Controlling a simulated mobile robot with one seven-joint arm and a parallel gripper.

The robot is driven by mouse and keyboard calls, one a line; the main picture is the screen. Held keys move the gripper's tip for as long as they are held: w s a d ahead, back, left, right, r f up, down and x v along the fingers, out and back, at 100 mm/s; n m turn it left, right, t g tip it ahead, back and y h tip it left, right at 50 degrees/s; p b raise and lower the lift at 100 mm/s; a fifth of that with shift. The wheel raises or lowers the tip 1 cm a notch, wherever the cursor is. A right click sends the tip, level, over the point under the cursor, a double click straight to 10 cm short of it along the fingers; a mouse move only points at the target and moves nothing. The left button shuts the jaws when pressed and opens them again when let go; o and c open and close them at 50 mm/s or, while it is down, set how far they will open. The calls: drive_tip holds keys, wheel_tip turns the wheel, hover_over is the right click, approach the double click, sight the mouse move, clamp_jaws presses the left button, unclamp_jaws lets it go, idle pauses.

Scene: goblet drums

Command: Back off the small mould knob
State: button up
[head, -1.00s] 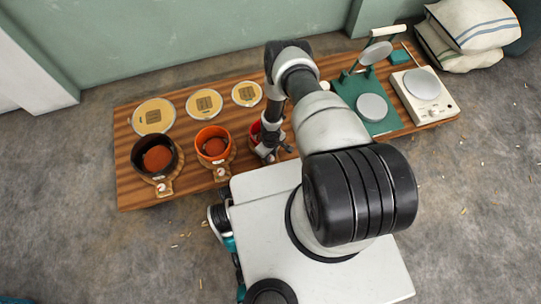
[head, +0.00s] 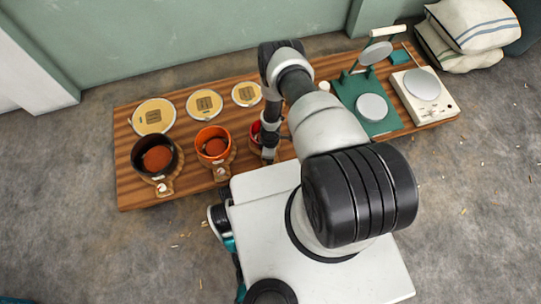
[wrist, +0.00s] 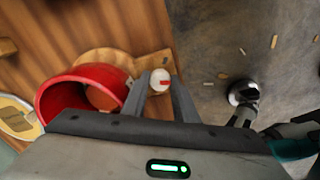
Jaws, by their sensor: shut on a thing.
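The small mould is a red cup (wrist: 72,92) on a wooden base (wrist: 110,60). In the head view only part of the red mould (head: 255,129) shows beside my arm. Its knob (wrist: 160,80), white with a red mark, sits at the end of the base in the wrist view. My gripper (wrist: 160,88) is shut on the knob, with one finger on each side of it. In the head view my gripper is over the front of the red mould's base, and the knob is hidden there.
A black mould (head: 140,145) and an orange mould (head: 203,132) stand to the left on the wooden board (head: 125,190). Several round labelled discs (head: 154,116) lie behind them. A green stand (head: 378,127) and a white scale (head: 440,108) are at the right.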

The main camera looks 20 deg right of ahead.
drive_tip(key=n, duration=1.2)
idle(0.5)
drive_tip(key=o, duration=1.1)
drive_tip(key=shift+c, duration=0.2)
wheel_tip(320, 180, up, 17)
drive_tip(key=p, duration=0.8)
drive_tip(key=shift+r, duration=0.2)
